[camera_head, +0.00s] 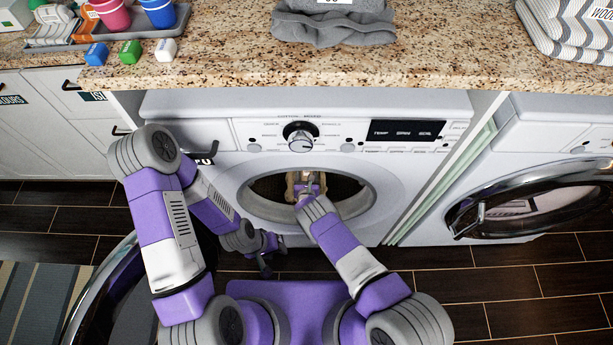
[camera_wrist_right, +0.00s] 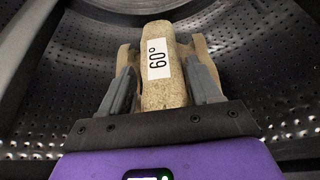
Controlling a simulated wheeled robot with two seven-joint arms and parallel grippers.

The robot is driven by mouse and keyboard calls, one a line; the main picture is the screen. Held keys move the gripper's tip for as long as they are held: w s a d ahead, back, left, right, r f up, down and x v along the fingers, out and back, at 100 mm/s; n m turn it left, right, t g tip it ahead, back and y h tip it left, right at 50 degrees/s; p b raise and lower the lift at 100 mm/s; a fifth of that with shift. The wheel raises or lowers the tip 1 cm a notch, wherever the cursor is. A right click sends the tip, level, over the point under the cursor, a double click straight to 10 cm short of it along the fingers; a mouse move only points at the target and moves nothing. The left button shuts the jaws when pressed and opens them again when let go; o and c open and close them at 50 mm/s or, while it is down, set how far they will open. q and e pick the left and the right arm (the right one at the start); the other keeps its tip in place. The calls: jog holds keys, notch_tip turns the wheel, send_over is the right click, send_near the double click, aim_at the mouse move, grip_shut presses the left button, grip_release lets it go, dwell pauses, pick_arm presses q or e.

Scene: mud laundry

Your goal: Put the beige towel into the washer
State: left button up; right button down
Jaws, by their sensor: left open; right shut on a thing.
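The beige towel (camera_wrist_right: 180,95), rolled with a white "60°" label, is between the fingers of my right gripper (camera_wrist_right: 165,90) inside the dark perforated drum. In the head view the towel (camera_head: 292,183) shows as a small strip in the opening of the middle washer (camera_head: 215,185). My right gripper (camera_head: 307,187) reaches through that opening, shut on the towel. My left gripper (camera_head: 268,260) is open and empty, low in front of the washer, left of the opening. The washer's round door (camera_head: 98,290) stands open at the lower left, partly hidden by my left arm.
A granite counter (camera_head: 230,65) runs above the washer, with folded grey towels (camera_head: 335,25), striped towels (camera_head: 570,30), and a tray (camera_head: 120,33) of cups and cloths. A second machine (camera_head: 540,120) at the right has its round door (camera_head: 535,205) in front. Dark floor tiles lie below.

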jog(key=shift+f, duration=0.3)
jog(key=shift+c, duration=1.1)
grip_release()
jog(key=shift+r, duration=0.5)
jog(key=p+v, duration=0.6)
jog(key=v, duration=0.6)
jog(key=shift+s, duration=0.1)
